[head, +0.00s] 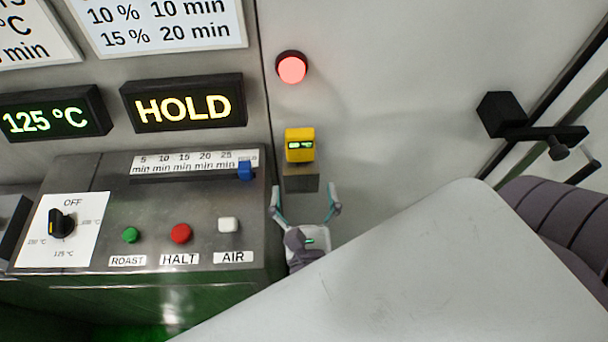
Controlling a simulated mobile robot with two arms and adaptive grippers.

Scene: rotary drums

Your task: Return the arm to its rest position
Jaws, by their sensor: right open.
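My right gripper (306,204) is open and empty, its two fingers spread upward. It is just right of the control panel (100,180), a little below a yellow box with a small lit display (299,139) on a grey bracket. A gap shows between the fingertips and the yellow box. A large pale link of my own arm fills the lower right and hides what is behind it. My left gripper is not in view.
The panel has a black knob (61,223), green (131,235), red (181,233) and white (228,224) buttons, and a blue slider (245,170). Displays read 125 °C (45,121) and HOLD (186,105). A red lamp (292,68) is lit. A black latch (525,122) juts out at right.

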